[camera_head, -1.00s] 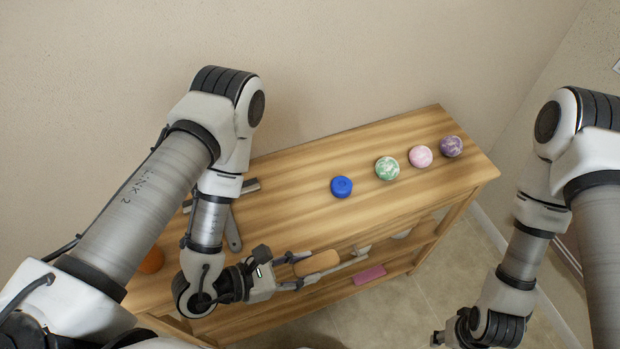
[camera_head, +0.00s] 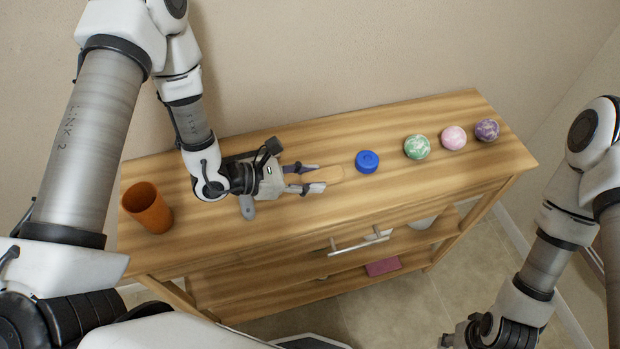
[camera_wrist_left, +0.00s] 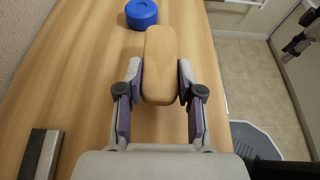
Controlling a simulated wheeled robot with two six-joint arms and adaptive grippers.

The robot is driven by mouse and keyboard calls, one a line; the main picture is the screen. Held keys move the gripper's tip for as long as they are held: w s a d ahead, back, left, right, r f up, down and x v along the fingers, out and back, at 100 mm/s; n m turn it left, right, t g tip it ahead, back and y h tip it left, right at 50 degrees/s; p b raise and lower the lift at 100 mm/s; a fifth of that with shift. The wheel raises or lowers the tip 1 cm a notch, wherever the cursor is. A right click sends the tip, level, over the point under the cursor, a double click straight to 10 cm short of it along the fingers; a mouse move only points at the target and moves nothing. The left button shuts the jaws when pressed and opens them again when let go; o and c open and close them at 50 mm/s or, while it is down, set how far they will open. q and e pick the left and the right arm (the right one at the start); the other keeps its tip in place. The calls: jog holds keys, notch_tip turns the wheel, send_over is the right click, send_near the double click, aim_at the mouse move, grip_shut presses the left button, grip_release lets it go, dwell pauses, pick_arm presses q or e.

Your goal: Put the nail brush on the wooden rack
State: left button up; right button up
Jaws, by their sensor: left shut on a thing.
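The nail brush (camera_head: 334,174) is a tan wooden block with rounded ends. My left gripper (camera_head: 320,178) is shut on it, with one finger on each side, over the middle of the wooden rack's top. The wooden rack (camera_head: 290,228) is a long light-wood stand with a lower shelf. The left wrist view shows the brush (camera_wrist_left: 160,50) lengthwise between the fingers, its far end near a blue round object (camera_wrist_left: 141,14). I cannot tell whether the brush touches the top. My right gripper (camera_head: 466,331) is low at the right, away from the rack, and its jaws are unclear.
An orange cup (camera_head: 148,208) stands at the rack's left end. A grey-handled item (camera_head: 247,208) lies below my left gripper. A pink block (camera_head: 383,267) is on the lower shelf.

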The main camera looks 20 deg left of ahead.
pick_arm(q)
jog(key=shift+w+f, duration=0.25)
jog(key=shift+f, duration=0.8)
jog(key=shift+s, duration=0.2)
jog(key=o, duration=0.9)
jog(key=shift+o, duration=1.3)
jog(key=shift+w, duration=0.1)
